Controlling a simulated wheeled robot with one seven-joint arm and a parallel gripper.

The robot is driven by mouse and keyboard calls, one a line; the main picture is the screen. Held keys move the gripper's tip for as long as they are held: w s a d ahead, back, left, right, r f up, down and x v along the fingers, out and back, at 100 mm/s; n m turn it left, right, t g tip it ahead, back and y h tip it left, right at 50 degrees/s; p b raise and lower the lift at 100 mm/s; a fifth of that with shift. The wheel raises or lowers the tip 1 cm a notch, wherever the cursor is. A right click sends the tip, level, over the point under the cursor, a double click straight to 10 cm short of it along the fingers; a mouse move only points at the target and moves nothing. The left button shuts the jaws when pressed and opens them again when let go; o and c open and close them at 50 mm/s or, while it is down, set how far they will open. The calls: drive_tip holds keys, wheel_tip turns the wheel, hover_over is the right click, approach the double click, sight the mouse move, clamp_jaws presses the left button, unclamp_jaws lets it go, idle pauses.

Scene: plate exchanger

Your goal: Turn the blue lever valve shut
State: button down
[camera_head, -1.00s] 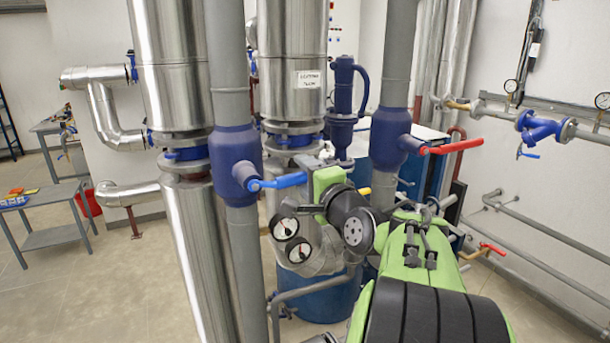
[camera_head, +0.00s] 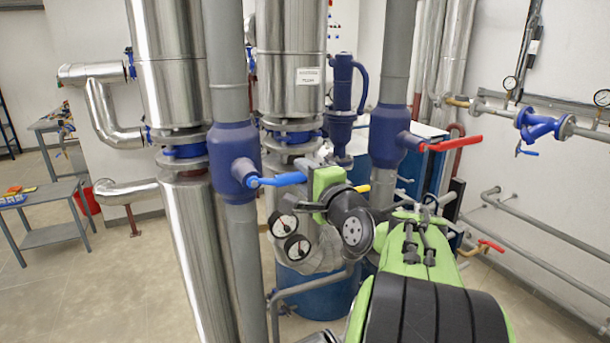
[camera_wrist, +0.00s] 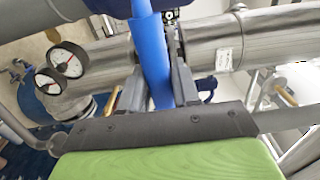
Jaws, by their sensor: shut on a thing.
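The blue lever (camera_head: 277,180) belongs to the valve with the dark blue body (camera_head: 236,150) on the grey vertical pipe (camera_head: 227,60). The lever points right, across the pipe's line, with a slight upward tilt in the head view. My gripper (camera_head: 309,174) is shut on the lever's outer end. In the wrist view the blue lever (camera_wrist: 150,55) passes between the two fingers of my gripper (camera_wrist: 155,80), touching or nearly touching both. The fingertips are small and partly hidden in the head view.
A similar valve with a red lever (camera_head: 450,144) stands to the right. Two pressure gauges (camera_head: 290,235) are just below my gripper. Thick silver pipes (camera_head: 200,260) stand close on the left. A grey side table (camera_head: 50,235) is farther left, with open floor around it.

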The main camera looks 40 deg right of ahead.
drive_tip(key=c, duration=0.9)
unclamp_jaws()
drive_tip(key=shift+f, duration=0.1)
drive_tip(key=b+v, duration=0.2)
drive_tip(key=v, duration=1.4)
drive_tip(key=shift+b, duration=0.4)
drive_tip(key=shift+w, duration=0.1)
